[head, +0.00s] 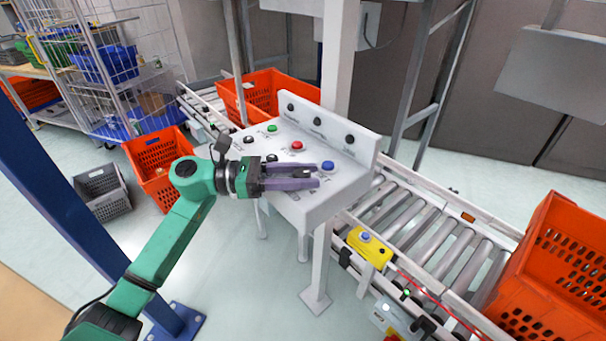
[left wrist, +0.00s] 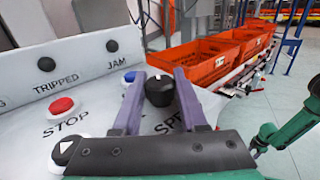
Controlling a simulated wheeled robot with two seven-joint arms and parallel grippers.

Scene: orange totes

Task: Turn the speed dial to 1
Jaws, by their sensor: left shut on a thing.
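The speed dial (left wrist: 159,91) is a black knob on the sloped white control panel (left wrist: 95,86). In the left wrist view the word beside it is partly covered and reads "SPE". My left gripper (head: 321,174) reaches over the panel from the left, and its two purple fingers (left wrist: 160,78) are shut on the dial, one on each side. In the head view the dial is mostly hidden between the fingers. The dial's numbers and pointer cannot be made out.
Close to the dial are a blue button (head: 328,166) and a red stop button (head: 297,146). A green button (head: 272,128) sits farther back. The raised back plate (head: 318,124) carries several black knobs. A roller conveyor (head: 430,225) with an orange tote (head: 555,265) runs at right.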

